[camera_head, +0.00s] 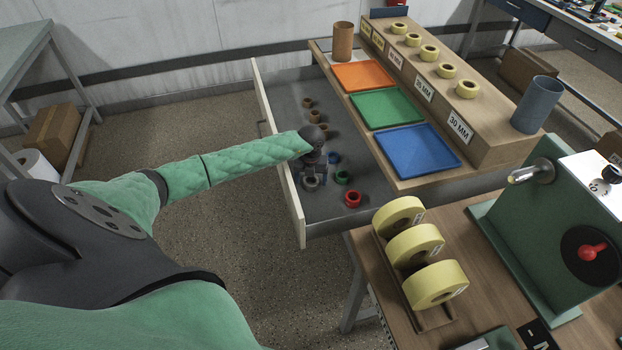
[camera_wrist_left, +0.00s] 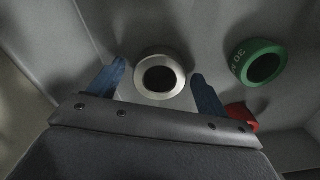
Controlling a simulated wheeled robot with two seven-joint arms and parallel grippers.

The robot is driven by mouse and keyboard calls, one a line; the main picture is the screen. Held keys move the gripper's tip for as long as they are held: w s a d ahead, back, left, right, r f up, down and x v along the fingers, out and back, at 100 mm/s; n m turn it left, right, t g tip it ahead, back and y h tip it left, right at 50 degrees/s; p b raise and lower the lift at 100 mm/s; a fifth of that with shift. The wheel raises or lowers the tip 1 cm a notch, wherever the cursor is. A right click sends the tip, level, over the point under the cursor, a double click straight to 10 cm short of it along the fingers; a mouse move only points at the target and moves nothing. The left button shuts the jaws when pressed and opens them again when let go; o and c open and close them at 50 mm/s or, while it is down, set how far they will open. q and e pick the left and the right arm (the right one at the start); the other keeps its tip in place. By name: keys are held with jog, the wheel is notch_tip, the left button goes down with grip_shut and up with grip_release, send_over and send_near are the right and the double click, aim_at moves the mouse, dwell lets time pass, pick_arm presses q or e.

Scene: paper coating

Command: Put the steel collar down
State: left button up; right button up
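The steel collar (camera_head: 310,184), a pale metal ring, is in the open grey drawer near its left side. In the left wrist view the steel collar (camera_wrist_left: 160,77) shows between the two blue fingers, with a visible gap on each side. My left gripper (camera_head: 315,176) reaches down into the drawer above the collar and is open (camera_wrist_left: 155,90). The collar appears to rest on the drawer floor, apart from the fingers. My right gripper is not in view.
A green collar (camera_head: 343,177), a red collar (camera_head: 353,198) and a blue collar (camera_head: 334,158) are close by in the drawer. Several brown collars (camera_head: 308,103) stand farther back. Orange (camera_head: 362,75), green (camera_head: 387,108) and blue (camera_head: 417,150) trays lie on the bench to the right.

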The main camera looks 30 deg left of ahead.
pick_arm(q)
jog(key=shift+r, duration=0.1)
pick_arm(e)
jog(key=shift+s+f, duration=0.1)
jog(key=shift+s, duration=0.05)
pick_arm(q)
jog(key=shift+r, duration=0.55)
notch_tip(320, 180, up, 2)
jog(key=shift+r+b, duration=0.1)
jog(key=shift+b, duration=0.35)
notch_tip(320, 180, up, 9)
jog(key=b, duration=0.2)
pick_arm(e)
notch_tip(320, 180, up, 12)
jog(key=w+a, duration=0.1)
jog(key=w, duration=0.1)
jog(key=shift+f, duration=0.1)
